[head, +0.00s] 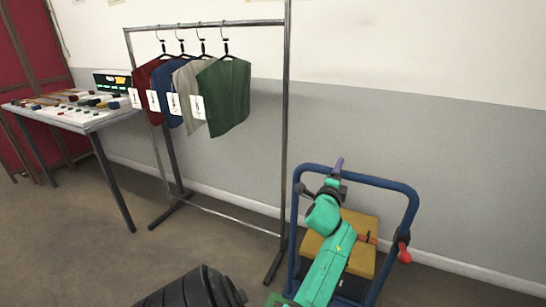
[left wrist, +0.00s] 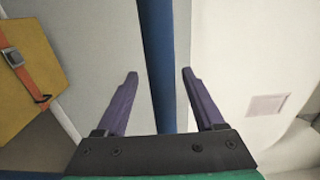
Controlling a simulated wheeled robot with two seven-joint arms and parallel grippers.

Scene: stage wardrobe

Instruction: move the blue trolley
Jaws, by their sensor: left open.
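The blue trolley stands at the right by the wall, with a tubular frame (head: 411,208) and a yellow box (head: 359,262) with an orange strap on it. My left gripper (head: 337,170) is at the top bar of the trolley's handle. In the left wrist view the purple fingers of my left gripper (left wrist: 160,76) are open, with the blue bar (left wrist: 158,40) running between them and a gap on both sides. The yellow box (left wrist: 32,65) shows at the left there. My arm hides part of the trolley. My right gripper is not in view.
A clothes rack (head: 286,130) with several hanging garments stands left of the trolley, its foot close to it. A table (head: 92,127) with small items stands farther left. A red lever-like part (head: 404,253) is on the trolley's right upright. The wall is close behind.

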